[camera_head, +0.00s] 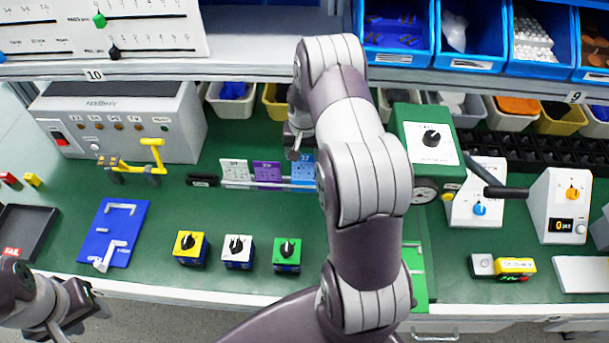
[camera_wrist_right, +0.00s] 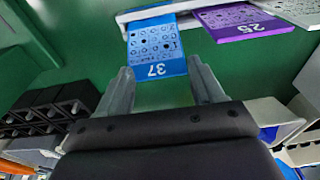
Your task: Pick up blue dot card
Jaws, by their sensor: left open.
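The blue dot card (camera_head: 303,171), numbered 37, stands in a rack at the back of the green table, beside a purple card (camera_head: 267,174) and a white card (camera_head: 235,171). The right wrist view shows the blue card (camera_wrist_right: 155,52) just ahead, its numbered edge in line with the gap between my fingertips. My right gripper (camera_wrist_right: 160,70) is open, one finger to each side of the card, and nothing is held. In the head view my right arm partly hides the blue card. My left gripper (camera_head: 92,302) is open and empty at the lower left.
The purple card (camera_wrist_right: 240,22) is close beside the blue one in the rack. Yellow, white and green rotary switches (camera_head: 237,250) stand in front. A grey power box (camera_head: 125,120) is at the left, a green press (camera_head: 425,150) at the right.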

